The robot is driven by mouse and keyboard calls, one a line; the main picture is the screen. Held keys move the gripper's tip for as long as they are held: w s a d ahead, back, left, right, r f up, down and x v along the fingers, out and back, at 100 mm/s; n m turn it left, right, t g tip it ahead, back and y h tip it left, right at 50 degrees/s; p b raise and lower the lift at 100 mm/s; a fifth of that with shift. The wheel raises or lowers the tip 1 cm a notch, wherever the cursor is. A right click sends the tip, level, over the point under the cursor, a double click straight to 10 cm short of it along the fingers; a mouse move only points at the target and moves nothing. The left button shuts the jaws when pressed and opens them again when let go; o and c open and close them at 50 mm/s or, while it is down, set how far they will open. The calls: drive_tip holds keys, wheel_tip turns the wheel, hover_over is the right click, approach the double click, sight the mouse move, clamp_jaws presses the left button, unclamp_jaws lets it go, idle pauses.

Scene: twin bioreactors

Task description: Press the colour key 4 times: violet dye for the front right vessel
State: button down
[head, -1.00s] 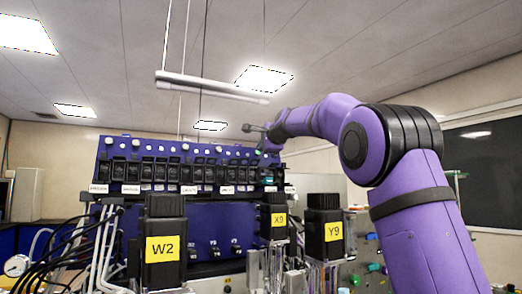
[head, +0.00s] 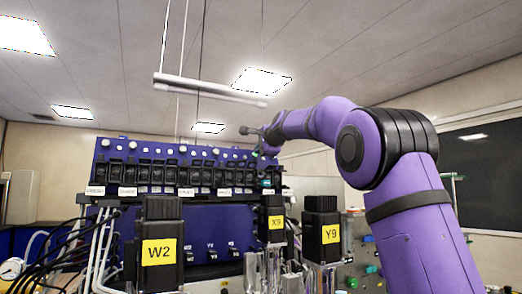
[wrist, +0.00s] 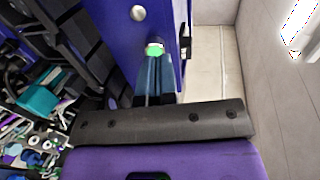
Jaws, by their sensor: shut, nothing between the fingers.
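A blue panel (head: 215,216) stands ahead with a row of black modules and small round white knobs along its top. In the wrist view a round key (wrist: 154,48) glowing green sits on the blue face near its right edge. My gripper (wrist: 155,62) is shut and empty, its fingertips right at this key; I cannot tell if they touch it. In the head view my gripper (head: 262,150) is at the panel's upper right end, small and partly hidden by my wrist. The dye colour is not readable.
Cables and pale hoses (head: 95,245) crowd the left front. A teal part (wrist: 40,101) and small fittings lie below left in the wrist view. A white tube lamp (head: 210,90) hangs above the panel. Open air lies above the panel.

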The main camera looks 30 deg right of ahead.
drive_tip(key=shift+w, duration=0.25)
drive_tip(key=shift+w+f, duration=0.15)
drive_tip(key=shift+w, duration=0.15)
drive_tip(key=shift+w+f, duration=0.1)
drive_tip(key=shift+w, duration=0.2)
drive_tip(key=shift+w+f, duration=0.1)
drive_tip(key=shift+w, duration=0.2)
drive_tip(key=shift+s, duration=0.1)
drive_tip(key=shift+v, duration=1.3)
drive_tip(key=v, duration=0.6)
